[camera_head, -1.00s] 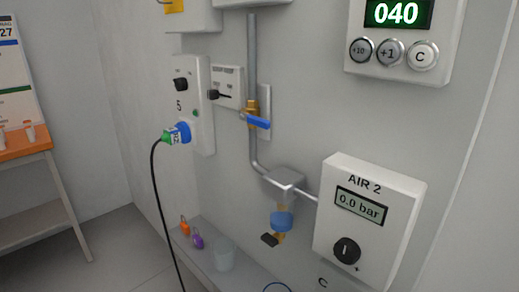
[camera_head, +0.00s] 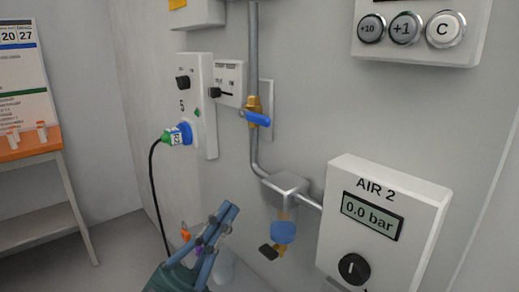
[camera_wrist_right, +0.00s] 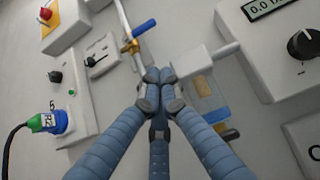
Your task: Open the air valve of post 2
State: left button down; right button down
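The brass valve with a blue lever (camera_head: 257,119) sits on the vertical grey pipe. Its lever points to the right and slightly down, across the pipe. The valve also shows at the top of the right wrist view (camera_wrist_right: 143,29). The AIR 2 box (camera_head: 385,225) reads 0.0 bar and has a black knob. My right gripper (camera_head: 228,212) is below the valve, apart from it, with its blue fingers pointing up. In the right wrist view its fingertips (camera_wrist_right: 158,76) meet with nothing between them. My left gripper is not in view.
A grey junction block (camera_head: 287,187) is on the pipe, with a blue-capped fitting (camera_head: 283,232) under it. A socket panel (camera_head: 197,100) with a plugged cable is left of the valve. A switch box (camera_head: 229,83) is close beside it.

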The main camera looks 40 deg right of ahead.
aim_at(253, 117)
jog(key=shift+t, duration=0.3)
